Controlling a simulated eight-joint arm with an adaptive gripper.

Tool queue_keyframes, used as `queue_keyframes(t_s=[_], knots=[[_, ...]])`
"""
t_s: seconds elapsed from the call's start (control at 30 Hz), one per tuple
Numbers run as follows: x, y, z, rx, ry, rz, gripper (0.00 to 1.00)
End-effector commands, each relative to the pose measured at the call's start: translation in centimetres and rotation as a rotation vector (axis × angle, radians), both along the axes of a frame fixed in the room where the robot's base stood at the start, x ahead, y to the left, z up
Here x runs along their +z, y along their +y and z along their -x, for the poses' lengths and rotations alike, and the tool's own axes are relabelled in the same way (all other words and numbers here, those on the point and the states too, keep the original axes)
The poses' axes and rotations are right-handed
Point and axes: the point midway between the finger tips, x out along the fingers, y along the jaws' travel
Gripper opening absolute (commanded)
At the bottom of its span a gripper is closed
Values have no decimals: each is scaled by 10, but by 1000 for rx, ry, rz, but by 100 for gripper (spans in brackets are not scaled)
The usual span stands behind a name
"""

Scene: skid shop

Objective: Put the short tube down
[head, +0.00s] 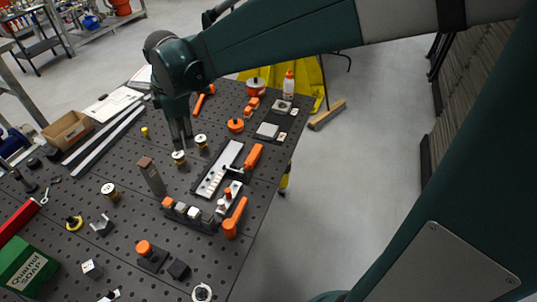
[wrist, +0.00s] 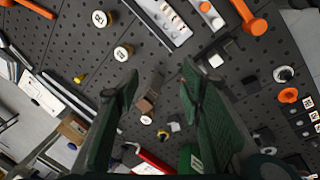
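My gripper (head: 181,142) hangs over the dark perforated tabletop (head: 235,262), pointing down. In the wrist view its two green fingers (wrist: 160,85) are wide apart, with nothing held between them. Several short round pieces with pale tops stand on the table. One (head: 178,158) is just below the fingertips in the head view and left of centre in the wrist view (wrist: 122,52). A second (head: 200,141) stands close to it, and a third (head: 109,191) stands to the left. I cannot tell which one is the short tube.
A brown upright block (head: 152,176) stands near the fingers, also between them in the wrist view (wrist: 149,92). A grey rail with an orange handle (head: 253,156) lies to the right. A row of small blocks (head: 190,212) is in front. A cardboard box (head: 68,131) is at left.

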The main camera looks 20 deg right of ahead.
Motion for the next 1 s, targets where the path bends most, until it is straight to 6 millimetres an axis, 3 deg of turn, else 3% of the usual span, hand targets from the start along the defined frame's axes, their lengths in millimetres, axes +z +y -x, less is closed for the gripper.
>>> queue_keyframes(t_s=[0.5,1.0], knots=[[36,-79,70,-449,-92,-128,39],[45,-140,143,-871,-176,-286,39]])
